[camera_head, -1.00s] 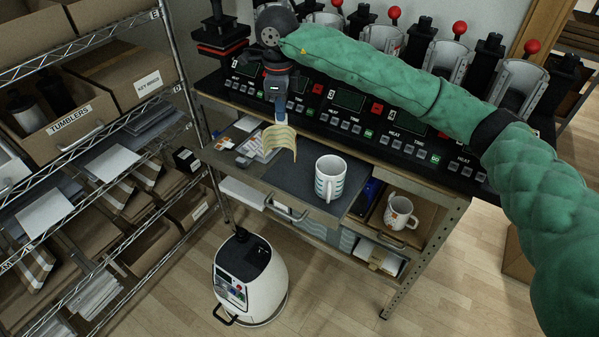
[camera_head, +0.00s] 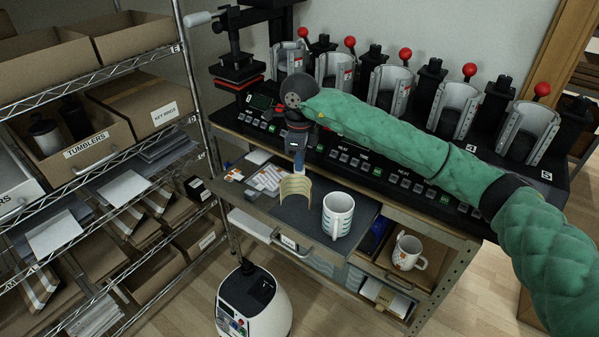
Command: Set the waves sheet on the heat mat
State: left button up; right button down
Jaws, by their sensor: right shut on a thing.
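My right gripper (camera_head: 298,172) is shut on a curved, cream-coloured sheet (camera_head: 296,192). The sheet hangs below the gripper over the dark grey heat mat (camera_head: 305,222), left of a white mug; I cannot tell whether its lower edge touches the mat. No wave print can be made out on the sheet. The white mug (camera_head: 338,216) with teal bands stands upright on the mat's right part. My left gripper is not in view.
Several mug presses with red knobs (camera_head: 405,54) line the bench behind. Small printed sheets (camera_head: 265,180) lie left of the mat. Another mug (camera_head: 408,252) sits in an open compartment at lower right. A wire shelf with boxes (camera_head: 90,145) stands at left.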

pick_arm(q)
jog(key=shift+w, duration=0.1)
pick_arm(e)
jog(key=shift+f, duration=1.75)
